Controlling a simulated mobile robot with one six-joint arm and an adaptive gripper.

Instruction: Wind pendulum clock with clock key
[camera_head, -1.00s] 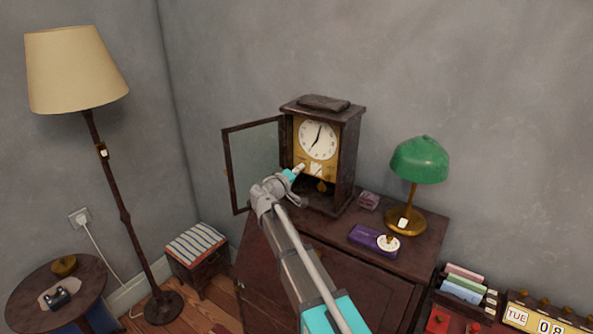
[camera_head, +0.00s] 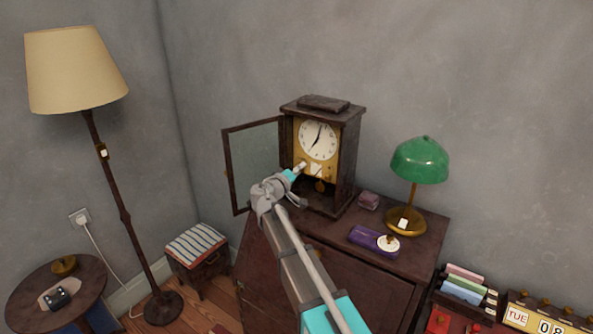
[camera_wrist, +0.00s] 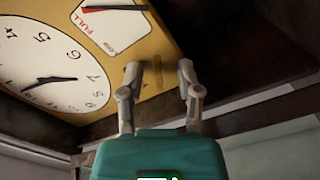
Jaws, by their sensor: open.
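The pendulum clock (camera_head: 349,150) stands upright on the cabinet, its glass door (camera_head: 255,160) swung open to the left. Its white dial (camera_head: 318,140) sits on a brass plate, with a brass pendulum (camera_head: 319,186) below. The wrist view shows the dial (camera_wrist: 45,65) and a small white gauge (camera_wrist: 108,28) marked FULL with a red line. My gripper (camera_head: 303,170) is at the lower brass plate. In the wrist view my gripper (camera_wrist: 158,75) is open, fingertips close to the plate.
The cabinet top (camera_head: 330,232) also bears a purple box (camera_head: 366,236) with a white disc, a small pinkish box (camera_head: 369,200) and a green lamp (camera_head: 420,160). A floor lamp (camera_head: 75,70), striped stool (camera_head: 197,243) and round table (camera_head: 90,280) stand left.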

